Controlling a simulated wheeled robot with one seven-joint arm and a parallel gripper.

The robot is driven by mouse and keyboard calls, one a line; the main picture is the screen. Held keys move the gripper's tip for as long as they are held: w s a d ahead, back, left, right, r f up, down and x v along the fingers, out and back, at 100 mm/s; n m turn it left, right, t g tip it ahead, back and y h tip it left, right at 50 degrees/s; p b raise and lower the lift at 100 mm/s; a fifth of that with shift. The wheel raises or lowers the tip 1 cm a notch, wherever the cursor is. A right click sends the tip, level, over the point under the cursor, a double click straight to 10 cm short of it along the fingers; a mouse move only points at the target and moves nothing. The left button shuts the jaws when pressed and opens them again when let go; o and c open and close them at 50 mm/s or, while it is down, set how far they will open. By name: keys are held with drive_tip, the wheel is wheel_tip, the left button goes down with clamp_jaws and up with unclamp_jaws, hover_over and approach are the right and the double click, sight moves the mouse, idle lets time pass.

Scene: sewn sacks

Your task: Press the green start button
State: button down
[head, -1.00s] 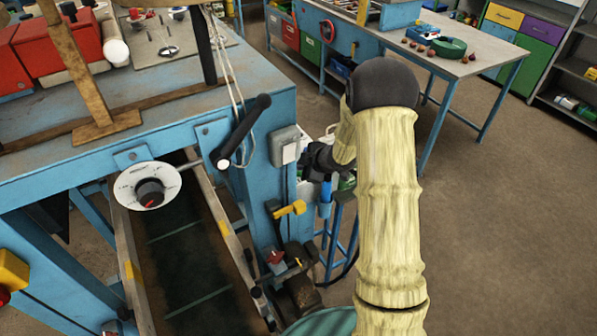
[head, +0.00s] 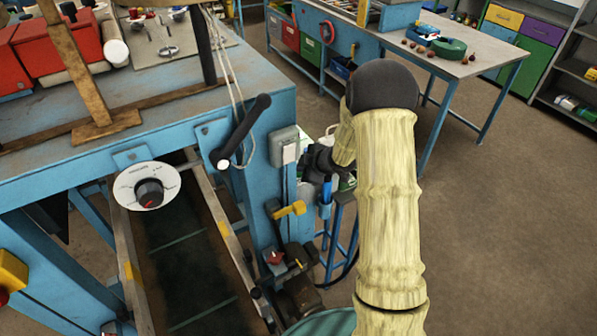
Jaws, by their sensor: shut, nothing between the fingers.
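No green start button can be made out in the head view. A grey box with a pale front (head: 285,146) is fixed to the corner post of the blue machine (head: 268,105); no green shows on it. My gripper (head: 312,163) is dark and small, just right of this box, partly hidden by my own pale-sleeved arm. It is shut and empty. I cannot tell whether it touches the box or the post.
A white dial (head: 148,188) and a black lever (head: 243,132) stick out from the machine's front. A yellow handle (head: 290,209) sits below the box. A yellow box (head: 10,271) with a red button is at lower left. Open floor (head: 490,220) lies right.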

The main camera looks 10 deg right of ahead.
drive_tip(key=shift+r+p, duration=0.65)
drive_tip(key=shift+r, duration=0.15)
wheel_tip(320, 180, up, 5)
drive_tip(key=p, duration=0.4)
drive_tip(key=shift+p, duration=0.4)
idle(3.3)
